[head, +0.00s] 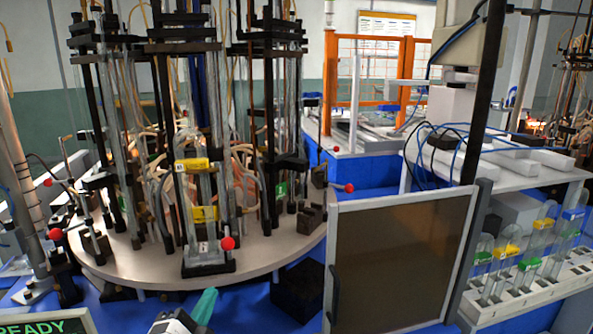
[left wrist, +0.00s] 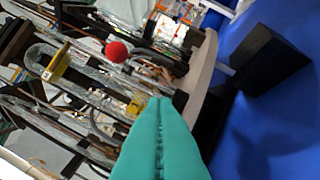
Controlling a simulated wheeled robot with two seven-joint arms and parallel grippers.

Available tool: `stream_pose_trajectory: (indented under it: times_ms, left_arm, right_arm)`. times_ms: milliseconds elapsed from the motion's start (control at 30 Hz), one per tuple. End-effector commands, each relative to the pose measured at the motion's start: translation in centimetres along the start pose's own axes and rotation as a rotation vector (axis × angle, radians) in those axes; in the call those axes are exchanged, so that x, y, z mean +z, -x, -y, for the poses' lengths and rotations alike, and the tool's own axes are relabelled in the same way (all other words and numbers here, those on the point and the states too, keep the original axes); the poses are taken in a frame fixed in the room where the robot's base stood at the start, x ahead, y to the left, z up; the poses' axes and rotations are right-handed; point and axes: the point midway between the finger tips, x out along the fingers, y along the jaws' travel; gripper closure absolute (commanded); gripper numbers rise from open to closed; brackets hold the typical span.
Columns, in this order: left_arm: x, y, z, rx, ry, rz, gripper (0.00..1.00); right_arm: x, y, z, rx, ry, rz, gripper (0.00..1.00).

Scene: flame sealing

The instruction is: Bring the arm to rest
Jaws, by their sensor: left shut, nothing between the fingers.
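My left gripper (head: 205,306) shows at the bottom edge of the head view, low in front of the round turntable (head: 150,283). Its teal fingers are together and hold nothing. In the left wrist view the closed teal fingers (left wrist: 160,105) point toward the turntable's glass tubes and a red ball knob (left wrist: 117,51). They look apart from the turntable, though the exact gap is hard to tell. My right gripper is not in the head view.
Glass tubes with yellow tags (head: 204,214) stand on the turntable, with red knobs (head: 228,243) at its edge. A dark-paneled door (head: 400,265) stands to the right. A rack (head: 520,298) of tagged glassware is at far right. A black block (head: 299,290) sits on the blue base.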

Motion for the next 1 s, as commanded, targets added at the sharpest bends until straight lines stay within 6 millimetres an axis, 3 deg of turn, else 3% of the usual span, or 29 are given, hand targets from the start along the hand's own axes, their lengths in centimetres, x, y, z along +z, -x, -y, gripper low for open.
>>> stream_pose_trajectory:
  times_ms: [33, 100, 200, 300, 500, 733, 1000]
  left_arm:
    - [-2.5, 1.6, 2.9, -0.103, 0.109, -0.103, 1.0]
    - [-5.4, 4.2, 6.5, -0.233, 0.261, -0.252, 1.0]
    - [-8.6, 8.8, 11.1, -0.392, 0.447, -0.465, 1.0]
    - [-10.5, 13.3, 14.3, -0.507, 0.584, -0.647, 1.0]
    - [-12.2, 20.9, 18.1, -0.658, 0.758, -0.937, 1.0]
    - [-12.6, 28.5, 20.3, -0.776, 0.883, -1.223, 1.0]
    - [-15.8, 27.1, 27.0, -0.794, 0.866, -1.235, 1.0]
  right_arm:
    - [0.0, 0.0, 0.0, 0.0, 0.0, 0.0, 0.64]
    - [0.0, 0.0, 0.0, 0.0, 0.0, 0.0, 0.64]
    - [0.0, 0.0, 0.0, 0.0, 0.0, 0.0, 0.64]
    - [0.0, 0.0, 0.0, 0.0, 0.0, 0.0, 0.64]
    - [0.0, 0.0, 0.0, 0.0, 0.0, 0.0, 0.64]
    - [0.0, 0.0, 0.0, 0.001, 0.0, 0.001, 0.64]
    - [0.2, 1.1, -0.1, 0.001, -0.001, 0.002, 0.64]
